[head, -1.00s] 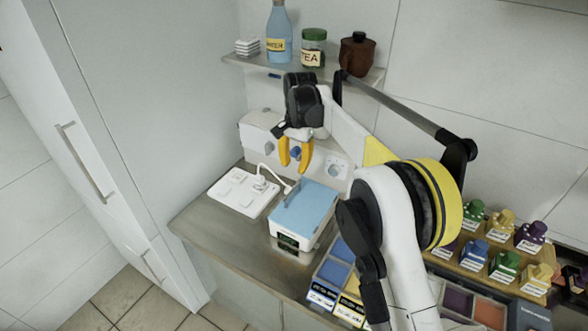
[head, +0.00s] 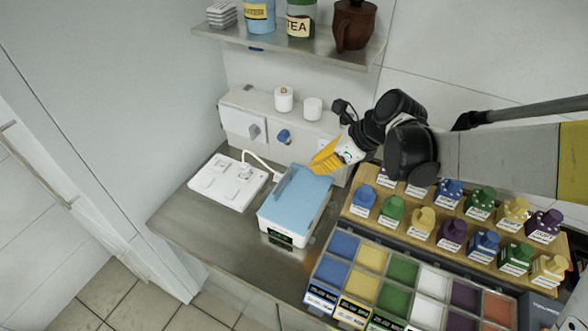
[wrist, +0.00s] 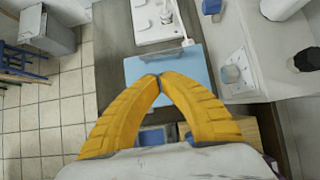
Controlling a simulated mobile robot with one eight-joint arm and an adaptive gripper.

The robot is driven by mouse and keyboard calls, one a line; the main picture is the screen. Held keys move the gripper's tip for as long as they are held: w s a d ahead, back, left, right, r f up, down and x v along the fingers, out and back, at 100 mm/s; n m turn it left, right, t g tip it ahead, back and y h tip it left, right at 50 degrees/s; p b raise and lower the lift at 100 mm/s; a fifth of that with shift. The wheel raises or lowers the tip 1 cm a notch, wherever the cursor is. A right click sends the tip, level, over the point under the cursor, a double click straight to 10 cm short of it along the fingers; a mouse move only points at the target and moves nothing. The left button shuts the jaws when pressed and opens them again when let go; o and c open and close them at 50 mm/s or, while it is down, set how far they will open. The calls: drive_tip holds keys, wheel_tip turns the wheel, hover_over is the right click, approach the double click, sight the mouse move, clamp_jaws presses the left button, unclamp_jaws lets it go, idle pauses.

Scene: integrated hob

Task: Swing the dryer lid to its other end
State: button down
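The dryer (head: 278,228) is a small white box with a dark display on its front, standing on the steel counter. Its flat top (head: 298,203) is light blue and also shows in the wrist view (wrist: 190,68). A thin grey upright strip (head: 284,184) runs along the top's left edge; I cannot tell whether it is the lid or its handle. My gripper (head: 318,166) has yellow fingers by the right back corner of the blue top. In the wrist view its fingertips (wrist: 159,77) meet over the blue top, with nothing visible between them. Contact with it is unclear.
A white power strip (head: 226,184) with a plugged cable lies left of the dryer. A white unit with knobs (head: 262,125) stands behind. To the right are a coloured compartment tray (head: 318,273) and a wooden rack (head: 408,232) of several labelled bottles. A shelf (head: 300,50) hangs above.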

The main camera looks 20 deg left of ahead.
drive_tip(key=b, duration=0.6)
hover_over(288, 193)
wheel_tip(288, 193, down, 11)
drive_tip(key=shift+d+f, duration=0.1)
drive_tip(key=shift+d, duration=0.05)
drive_tip(key=shift+a+f+h, duration=0.35)
drive_tip(key=shift+f+h, duration=0.15)
drive_tip(key=shift+f, duration=0.1)
drive_tip(key=shift+w+d+r+p, duration=0.1)
drive_tip(key=shift+d+r+p, duration=0.15)
drive_tip(key=shift+p, duration=0.2)
drive_tip(key=p+v, duration=0.5)
drive_tip(key=v, duration=0.8)
drive_tip(key=shift+d+r+p, duration=0.2)
drive_tip(key=shift+d+p, duration=0.05)
drive_tip(key=shift+p, duration=0.05)
